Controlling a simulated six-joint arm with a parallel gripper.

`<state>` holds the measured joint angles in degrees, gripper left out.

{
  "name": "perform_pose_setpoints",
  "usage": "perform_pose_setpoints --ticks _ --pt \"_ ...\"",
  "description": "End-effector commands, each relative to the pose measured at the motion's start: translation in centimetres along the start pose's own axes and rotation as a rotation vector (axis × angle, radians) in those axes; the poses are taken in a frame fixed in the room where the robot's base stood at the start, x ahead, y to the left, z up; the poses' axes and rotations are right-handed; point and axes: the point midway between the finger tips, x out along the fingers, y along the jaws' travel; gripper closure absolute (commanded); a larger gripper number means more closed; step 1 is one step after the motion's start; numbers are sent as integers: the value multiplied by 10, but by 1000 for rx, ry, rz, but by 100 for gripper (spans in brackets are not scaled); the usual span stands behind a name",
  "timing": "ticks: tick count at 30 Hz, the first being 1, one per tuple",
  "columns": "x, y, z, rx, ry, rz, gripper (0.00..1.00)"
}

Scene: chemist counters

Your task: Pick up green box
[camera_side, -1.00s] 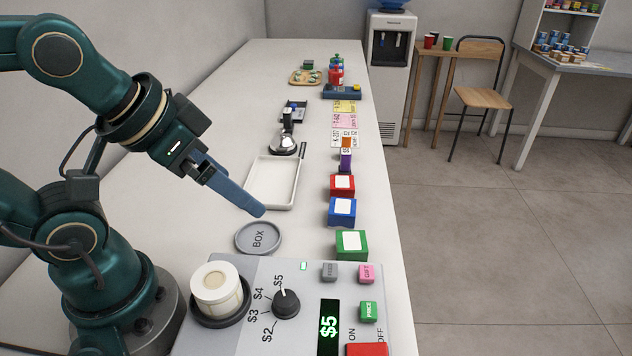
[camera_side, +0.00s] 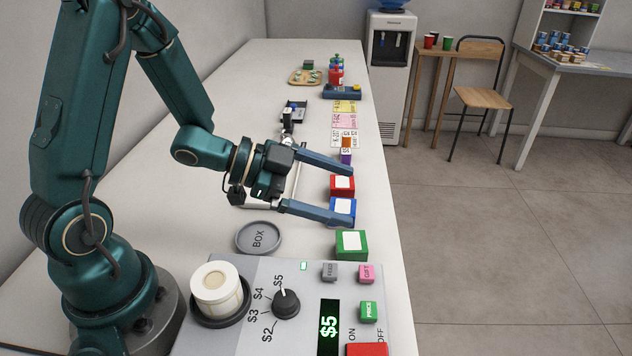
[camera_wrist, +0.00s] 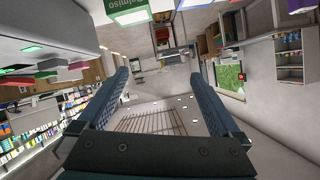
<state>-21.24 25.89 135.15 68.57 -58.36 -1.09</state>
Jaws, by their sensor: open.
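The green box (camera_side: 351,245), with a white label on top, sits on the counter near its right edge, just behind the control panel. My gripper (camera_side: 352,197) is open and empty, its fingers pointing right. They reach over the blue box (camera_side: 342,207) and red box (camera_side: 342,184), partly covering both. The green box is nearer the camera than the lower finger and outside the jaws. In the wrist view my gripper (camera_wrist: 160,75) shows widely spread fingers with nothing between them. A green block with a white face at that view's top edge looks like the green box.
The control panel (camera_side: 258,300) with knob and buttons fills the counter front. A round grey BOX pad (camera_side: 259,237) lies left of the green box. A white tray (camera_side: 262,205) is partly behind my gripper. A purple item (camera_side: 346,157) and price cards (camera_side: 344,122) lie farther back.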

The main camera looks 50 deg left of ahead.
Motion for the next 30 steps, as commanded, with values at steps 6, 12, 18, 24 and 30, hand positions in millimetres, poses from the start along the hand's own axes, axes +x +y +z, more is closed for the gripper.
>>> perform_pose_setpoints --ticks 6,12,18,24,30 --pt "-1 31 43 -184 6 117 0" --pt "-2 36 62 -263 -23 119 0" --pt "12 37 64 -269 -27 116 0" --pt "36 40 64 -267 -27 115 0" --pt "48 41 64 -267 -27 112 0"
